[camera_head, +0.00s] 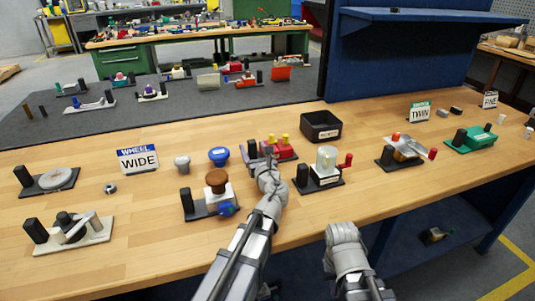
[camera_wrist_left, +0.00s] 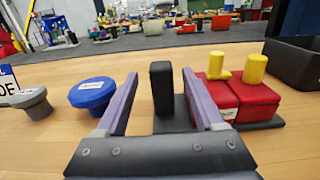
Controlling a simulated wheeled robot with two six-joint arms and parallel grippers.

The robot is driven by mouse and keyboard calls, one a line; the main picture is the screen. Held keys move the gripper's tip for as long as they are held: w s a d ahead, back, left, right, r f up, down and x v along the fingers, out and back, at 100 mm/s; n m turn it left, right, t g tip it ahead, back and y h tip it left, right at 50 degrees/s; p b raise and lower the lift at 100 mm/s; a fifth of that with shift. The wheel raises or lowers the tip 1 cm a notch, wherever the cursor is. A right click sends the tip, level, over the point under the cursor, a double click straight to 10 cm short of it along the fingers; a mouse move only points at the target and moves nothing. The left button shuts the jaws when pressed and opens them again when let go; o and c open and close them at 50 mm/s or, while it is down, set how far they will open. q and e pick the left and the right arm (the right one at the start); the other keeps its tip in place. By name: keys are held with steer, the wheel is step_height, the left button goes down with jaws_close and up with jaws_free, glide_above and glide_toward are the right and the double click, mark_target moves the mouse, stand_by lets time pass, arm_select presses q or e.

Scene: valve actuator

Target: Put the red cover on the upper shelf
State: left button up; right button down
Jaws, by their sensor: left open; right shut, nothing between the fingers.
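A red block-shaped piece with yellow pegs (camera_head: 282,149) sits on a dark base on the bench; it seems to be the red cover. In the left wrist view the red piece (camera_wrist_left: 232,98) is just right of the right finger. My left gripper (camera_head: 262,157) is open. In the left wrist view, an upright black post (camera_wrist_left: 162,86) on the same base shows between its fingers (camera_wrist_left: 156,98); contact cannot be told. My right gripper (camera_head: 342,234) is shut and empty by the bench's front edge. A blue shelf (camera_head: 430,15) is high on the blue back panel.
A black bin (camera_head: 320,126) stands behind and right of the red piece. A clear-domed device (camera_head: 324,166) is close on the right. A blue knob (camera_head: 218,156) and a brown-knobbed device (camera_head: 213,190) are on the left. Bare bench lies in front.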

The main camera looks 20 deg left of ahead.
arm_select(q)
steer(key=shift+x, duration=2.6)
steer(key=shift+d, duration=0.1)
steer(key=shift+c, duration=0.2)
jaws_close()
